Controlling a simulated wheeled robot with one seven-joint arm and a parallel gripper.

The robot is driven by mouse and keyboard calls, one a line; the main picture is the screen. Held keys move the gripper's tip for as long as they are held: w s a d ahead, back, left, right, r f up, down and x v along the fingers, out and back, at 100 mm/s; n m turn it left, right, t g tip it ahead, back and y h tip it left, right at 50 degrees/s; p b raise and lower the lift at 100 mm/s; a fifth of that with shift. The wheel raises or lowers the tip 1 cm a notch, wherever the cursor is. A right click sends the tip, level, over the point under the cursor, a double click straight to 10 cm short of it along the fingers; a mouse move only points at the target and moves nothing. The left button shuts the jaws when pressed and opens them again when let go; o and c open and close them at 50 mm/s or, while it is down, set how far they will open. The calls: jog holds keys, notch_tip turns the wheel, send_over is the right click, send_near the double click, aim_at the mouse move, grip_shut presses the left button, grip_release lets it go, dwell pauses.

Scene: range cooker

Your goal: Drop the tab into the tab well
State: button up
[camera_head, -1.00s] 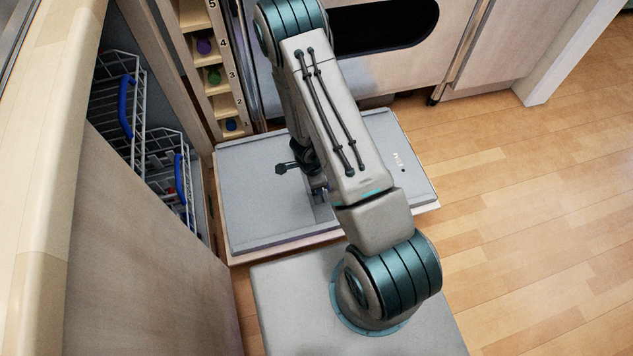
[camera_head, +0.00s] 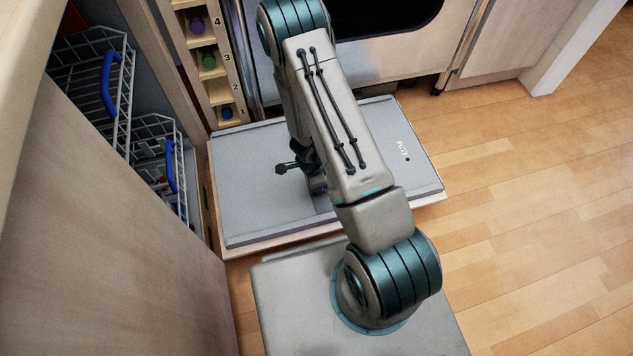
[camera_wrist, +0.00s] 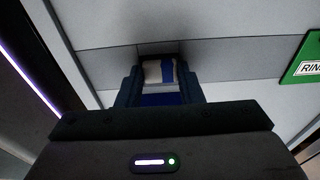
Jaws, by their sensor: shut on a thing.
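In the wrist view, my gripper (camera_wrist: 165,88) is shut on a small tab (camera_wrist: 152,72) with white and blue parts. The tab sits between the two dark blue fingers. A darker grey recess (camera_wrist: 158,48) shows just beyond it in the pale panel; I cannot tell how deep it is or whether the tab is inside it. In the head view, my gripper (camera_head: 318,184) is low over the open, flat-lying door (camera_head: 260,205), mostly hidden by my arm. The tab cannot be made out there.
A green label reading "RIN" (camera_wrist: 306,68) is at the right in the wrist view. Wire racks with blue handles (camera_head: 109,84) stand at the left in the head view. A numbered shelf (camera_head: 222,92) holds coloured items behind the door. Wooden floor (camera_head: 530,220) is clear at right.

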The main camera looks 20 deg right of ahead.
jog(key=o, duration=1)
jog(key=shift+o, duration=0.2)
jog(key=shift+r, duration=0.1)
notch_tip(320, 180, up, 14)
jog(key=a+p, duration=0.1)
jog(key=p, duration=0.9)
jog(key=shift+a+f, duration=0.25)
jog(key=shift+a, duration=0.1)
